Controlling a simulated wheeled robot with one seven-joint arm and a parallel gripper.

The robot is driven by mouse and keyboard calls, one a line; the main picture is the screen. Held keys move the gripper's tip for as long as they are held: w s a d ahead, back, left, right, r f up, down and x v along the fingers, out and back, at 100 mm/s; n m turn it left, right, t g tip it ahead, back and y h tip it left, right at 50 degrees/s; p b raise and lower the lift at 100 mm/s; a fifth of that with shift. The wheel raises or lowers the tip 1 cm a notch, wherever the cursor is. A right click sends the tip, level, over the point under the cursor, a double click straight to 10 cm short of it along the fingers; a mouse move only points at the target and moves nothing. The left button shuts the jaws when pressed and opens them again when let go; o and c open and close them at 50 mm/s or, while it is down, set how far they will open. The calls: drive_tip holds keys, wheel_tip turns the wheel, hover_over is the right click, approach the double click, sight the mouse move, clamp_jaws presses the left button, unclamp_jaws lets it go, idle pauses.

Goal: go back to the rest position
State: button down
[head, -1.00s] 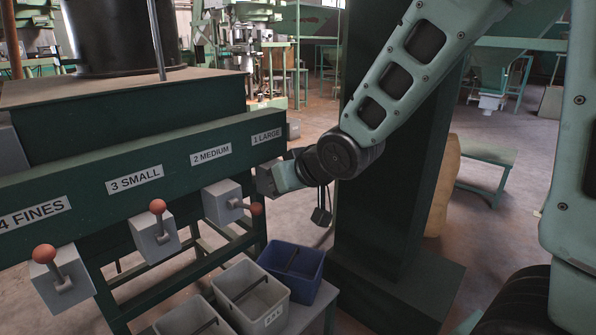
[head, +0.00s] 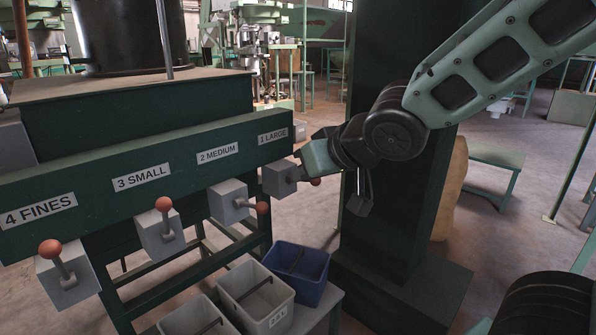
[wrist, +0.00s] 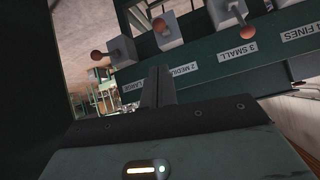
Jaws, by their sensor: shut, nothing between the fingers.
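My gripper (wrist: 158,84) is shut and empty; its fingers are pressed together in the wrist view. In the head view my gripper (head: 318,158) is just right of the hopper beam's end, close to the valve box (head: 279,178) under the "1 LARGE" label. It looks near that box's red-knobbed lever (head: 315,182); whether they touch I cannot tell. The "2 MEDIUM" lever (head: 262,208) also points right. The "3 SMALL" lever (head: 163,204) and "4 FINES" lever (head: 49,249) point up.
A blue bin (head: 312,273) and grey bins (head: 278,309) stand on a low table below the valves. A dark green column (head: 392,230) rises just behind my arm. A green bench (head: 490,158) and open floor lie to the right.

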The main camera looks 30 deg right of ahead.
drive_tip(key=s+a+n+g+h+p, duration=0.1)
drive_tip(key=s+a+n+g+p, duration=0.2)
drive_tip(key=s, duration=0.7)
drive_tip(key=s+a+f+n+g+p, duration=0.1)
drive_tip(key=s+a+n+g+p, duration=0.2)
drive_tip(key=s+a+g+p, duration=0.3)
drive_tip(key=s+a+g, duration=0.1)
drive_tip(key=s+a, duration=0.2)
drive_tip(key=s, duration=0.2)
drive_tip(key=shift+h, duration=0.4)
drive_tip(key=shift+w+f, duration=0.1)
